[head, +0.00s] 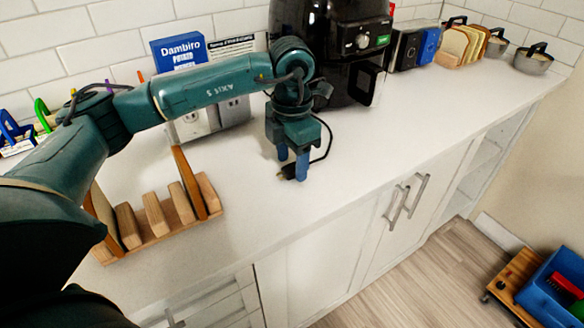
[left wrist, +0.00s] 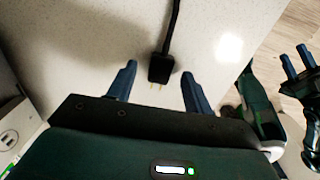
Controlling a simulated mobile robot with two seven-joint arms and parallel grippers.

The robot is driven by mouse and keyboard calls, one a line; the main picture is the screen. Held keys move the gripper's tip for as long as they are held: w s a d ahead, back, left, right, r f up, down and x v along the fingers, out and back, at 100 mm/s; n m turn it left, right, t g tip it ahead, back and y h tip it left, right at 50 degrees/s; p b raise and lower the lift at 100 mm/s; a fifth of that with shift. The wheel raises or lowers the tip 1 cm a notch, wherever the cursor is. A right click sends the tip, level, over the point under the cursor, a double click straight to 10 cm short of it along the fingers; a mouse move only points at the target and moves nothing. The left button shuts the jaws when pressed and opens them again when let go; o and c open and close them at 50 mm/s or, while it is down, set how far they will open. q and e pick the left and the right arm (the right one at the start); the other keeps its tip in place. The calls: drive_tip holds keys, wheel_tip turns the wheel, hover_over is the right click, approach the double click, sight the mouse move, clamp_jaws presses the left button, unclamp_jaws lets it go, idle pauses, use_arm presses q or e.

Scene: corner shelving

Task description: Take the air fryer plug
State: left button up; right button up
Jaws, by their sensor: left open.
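The black air fryer plug (head: 287,173) lies on the white counter at the end of its cable, below my left gripper (head: 292,174). In the left wrist view the plug (left wrist: 160,68) shows two metal prongs pointing toward the gripper's body. My left gripper is open, pointing down, with one blue finger on each side of the plug and a gap to each. The black air fryer (head: 368,85) stands behind, partly hidden by my left arm. My right gripper (left wrist: 295,60) shows at the right edge of the left wrist view, its two blue fingers apart and empty.
A grey outlet box (head: 233,110) stands by the wall, in front of a blue Dambiro box (head: 180,50). A wooden rack (head: 160,232) sits left on the counter. Toasters (head: 408,45) and pots (head: 533,60) stand far right. The counter front near the plug is clear.

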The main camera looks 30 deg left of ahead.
use_arm(q)
drive_tip(key=shift+f, duration=0.45)
drive_tip(key=c, duration=1.1)
